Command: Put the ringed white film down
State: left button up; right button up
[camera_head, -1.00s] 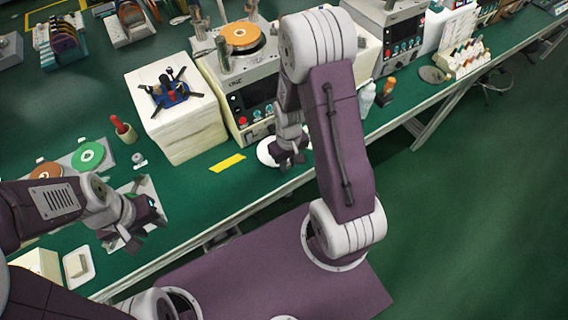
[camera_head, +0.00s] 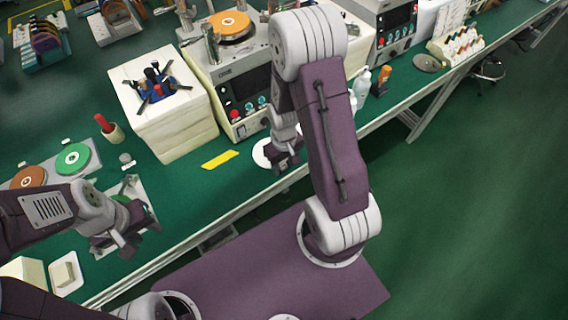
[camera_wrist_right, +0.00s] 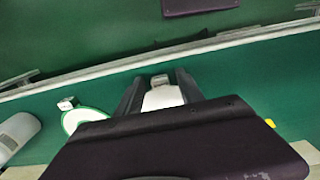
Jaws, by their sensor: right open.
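A round white film (camera_head: 261,153) lies at the bench's front edge in the head view, partly hidden by my right gripper (camera_head: 284,160). In the right wrist view a white disc with a green rim (camera_wrist_right: 84,119) lies on the green surface, left of my fingers and apart from them. My right gripper (camera_wrist_right: 160,88) is open, low over the bench edge. A pale piece shows between its fingers; I cannot tell what it is. My left gripper (camera_head: 136,236) is over a pale plate at the left, fingers apart, with nothing visible held.
A yellow strip (camera_head: 220,160) lies left of the film. A cream block (camera_head: 178,132) with a dark-armed fixture and a lapping machine (camera_head: 243,102) stand behind. A white bottle (camera_head: 361,85) stands right of my right arm. Orange and green discs (camera_head: 73,158) lie far left.

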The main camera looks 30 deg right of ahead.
jog(key=shift+r+p, duration=0.3)
jog(key=shift+r, duration=0.05)
notch_tip(320, 180, up, 12)
jog(key=p, duration=0.2)
jog(key=s+a+r+m+t, duration=0.1)
jog(key=s+a, duration=0.3)
jog(key=a, duration=0.1)
jog(key=shift+r, duration=0.2)
